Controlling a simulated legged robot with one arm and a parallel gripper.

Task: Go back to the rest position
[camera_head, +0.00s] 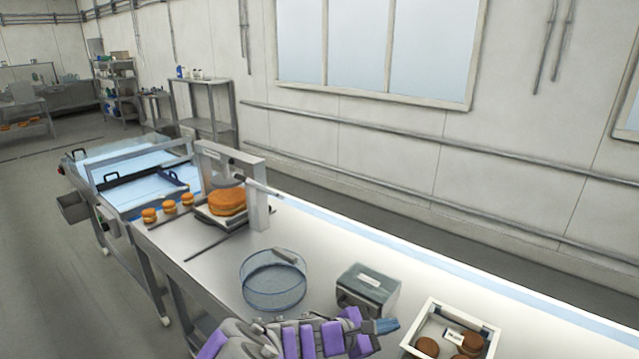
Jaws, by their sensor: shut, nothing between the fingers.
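My arm, grey with purple pads, reaches in from the bottom edge of the head view. My gripper (384,326) is at its right end, blue-grey and shut with nothing in it. It is over the near part of the metal table (205,262), in front of a grey box (368,289) and left of a white tray (408,340). The lower part of the arm is cut off by the frame.
A round clear container (273,287) stands left of the box. Brown rounds (468,343) lie in the white tray. A large orange round (227,201) sits under a press frame (259,200), with small filled rounds (169,206) to its left.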

